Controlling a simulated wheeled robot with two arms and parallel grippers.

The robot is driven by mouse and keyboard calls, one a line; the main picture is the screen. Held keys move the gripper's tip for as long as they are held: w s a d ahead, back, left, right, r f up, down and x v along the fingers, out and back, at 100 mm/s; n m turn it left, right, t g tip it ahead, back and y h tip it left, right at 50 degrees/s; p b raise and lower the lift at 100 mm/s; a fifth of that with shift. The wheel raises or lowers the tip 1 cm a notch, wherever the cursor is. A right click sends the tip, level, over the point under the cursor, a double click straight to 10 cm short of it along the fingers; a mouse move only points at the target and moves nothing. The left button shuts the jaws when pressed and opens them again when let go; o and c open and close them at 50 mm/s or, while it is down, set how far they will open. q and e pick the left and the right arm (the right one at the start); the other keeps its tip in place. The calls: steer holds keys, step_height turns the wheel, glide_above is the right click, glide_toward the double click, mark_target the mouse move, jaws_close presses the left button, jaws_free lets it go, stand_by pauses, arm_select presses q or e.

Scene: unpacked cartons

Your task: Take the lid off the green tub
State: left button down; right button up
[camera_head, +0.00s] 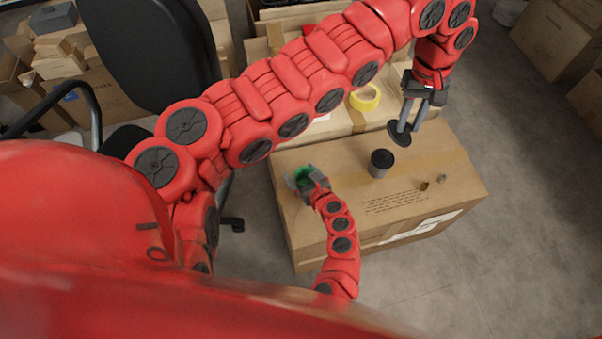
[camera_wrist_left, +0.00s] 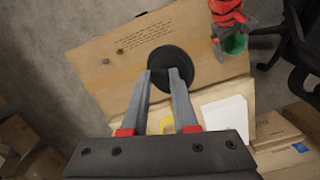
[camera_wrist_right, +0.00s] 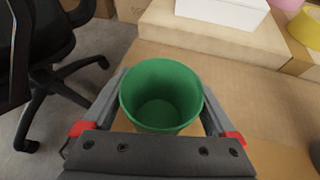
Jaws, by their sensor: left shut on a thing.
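The green tub (camera_head: 304,174) stands on the big cardboard carton near its left edge. The right wrist view shows the tub (camera_wrist_right: 160,95) uncovered and empty inside. My right gripper (camera_head: 306,182) has a finger on each side of the tub, seemingly against its wall; the fingertips are hidden. A round black lid (camera_head: 399,134) is in my left gripper (camera_head: 409,121), held above the carton and well apart from the tub. In the left wrist view the lid (camera_wrist_left: 172,68) sits at the fingertips; what they pinch on it is hidden. The tub also shows there (camera_wrist_left: 234,44).
A dark can (camera_head: 380,165) stands on the big carton (camera_head: 340,230), with small items to its right. A yellow tape roll (camera_head: 365,98) lies on the carton behind. An office chair (camera_head: 150,60) stands at the left.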

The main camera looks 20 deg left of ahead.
steer(key=shift+o, duration=0.2)
arm_select(q)
steer(key=shift+r, duration=0.15)
arm_select(e)
steer(key=shift+r, duration=0.2)
arm_select(q)
steer(key=shift+r+p, duration=0.95)
steer(key=shift+p, duration=0.15)
arm_select(e)
steer(key=v, duration=1.2)
steer(key=shift+f, duration=0.1)
